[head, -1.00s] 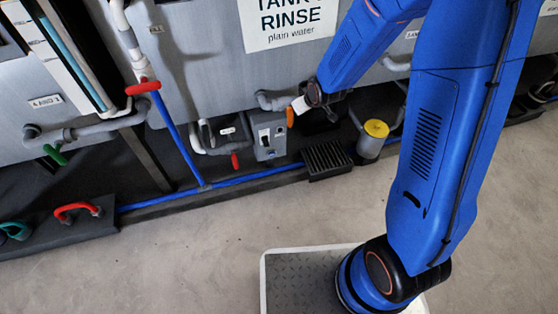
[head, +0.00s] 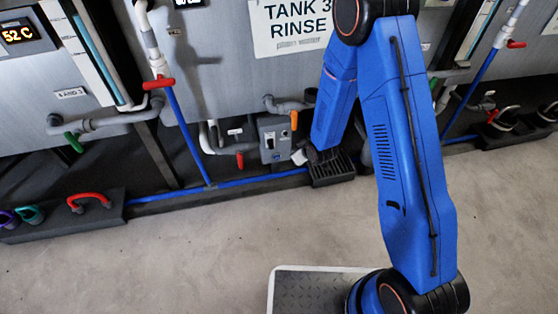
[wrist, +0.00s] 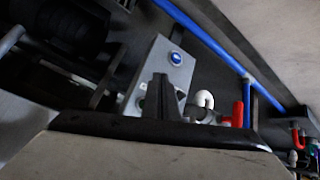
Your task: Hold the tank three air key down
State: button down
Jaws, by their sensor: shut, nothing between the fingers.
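A grey control box (head: 273,138) stands low in front of the tank marked "TANK 3 RINSE" (head: 292,25). In the head view it carries a dark switch (head: 269,140). In the wrist view the box (wrist: 152,66) shows a round blue button (wrist: 176,58) near one end and a green spot lower down, partly hidden by my finger. I cannot tell for sure which of these is the air key. My gripper (head: 302,156) is shut and empty beside the box's lower right. In the wrist view my dark fingers (wrist: 160,92) overlap the box's near end; contact cannot be told.
An orange handle (head: 294,120) is at the box's upper right. A red-handled valve (head: 240,160) and white pipe (wrist: 204,98) are beside it. A black ribbed block (head: 332,169) sits close below my gripper. A blue pipe (head: 250,181) runs along the floor edge.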

jog(key=n+y, duration=0.1)
jog(key=n, duration=0.1)
send_near(277, 157)
jog(key=s+f, duration=0.7)
jog(key=shift+d+r, duration=0.1)
jog(key=shift+r, duration=0.15)
jog(key=shift+w, duration=0.1)
jog(key=w+a, duration=0.2)
jog(key=w, duration=0.6)
jog(key=shift+w+a, duration=0.2)
jog(key=shift+w, duration=0.05)
jog(key=shift+w, duration=0.1)
dwell(1.6)
jog(key=shift+w+a, duration=0.1)
jog(key=shift+w, duration=0.15)
jog(key=shift+w+a, duration=0.1)
jog(key=shift+w, duration=0.3)
dwell(2.1)
jog(key=shift+s, duration=0.8)
